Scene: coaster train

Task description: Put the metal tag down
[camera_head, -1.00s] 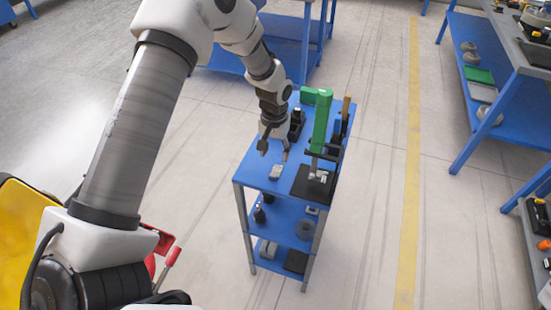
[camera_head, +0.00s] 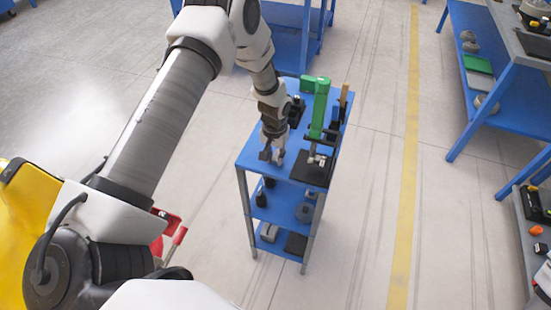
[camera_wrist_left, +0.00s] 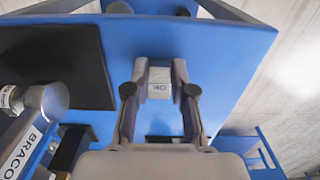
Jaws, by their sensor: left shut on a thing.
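The metal tag (camera_wrist_left: 159,84) is a small silvery-grey piece with dark marks on its face, seen between the fingers in the left wrist view. My left gripper (camera_head: 272,157) is shut on it, low over the front left part of the blue cart's top (camera_head: 252,157). The fingers (camera_wrist_left: 159,72) flank the tag on both sides. In the head view the fingers mostly hide the tag. I cannot tell whether it touches the cart top. My right gripper is not in view.
A green press (camera_head: 319,105) stands on the cart, with its black base plate (camera_head: 311,172) right of my gripper. Dark items (camera_head: 296,112) stand behind. Bare blue surface (camera_wrist_left: 232,45) lies around the tag. Lower shelves hold several parts.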

